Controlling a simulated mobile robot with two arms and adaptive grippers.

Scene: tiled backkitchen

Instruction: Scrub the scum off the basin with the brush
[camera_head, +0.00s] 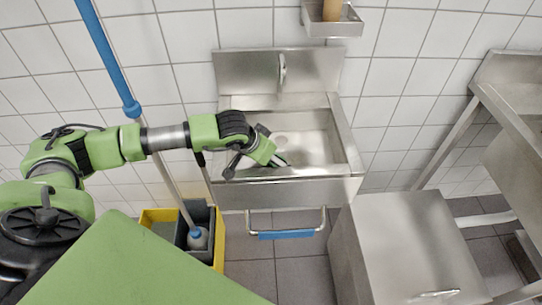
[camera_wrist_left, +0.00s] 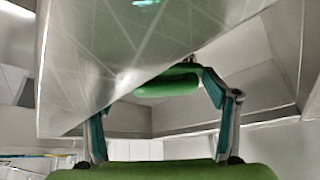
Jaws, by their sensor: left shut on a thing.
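The steel basin (camera_head: 318,142) is mounted on the tiled wall, with a tap at its back and a round drain. My left gripper (camera_head: 279,160) reaches into its front left part, pointing down and right. It is shut on a green piece, apparently the brush (camera_wrist_left: 168,84), which shows between the fingers in the left wrist view. The brush's bristles are hidden, and I cannot tell if they touch the basin. I cannot make out scum clearly. In the wrist view a slanted steel surface covers the upper left, and the gripper (camera_wrist_left: 185,88) is partly behind it. My right gripper is out of view.
A small wall shelf (camera_head: 333,27) hangs above the basin.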

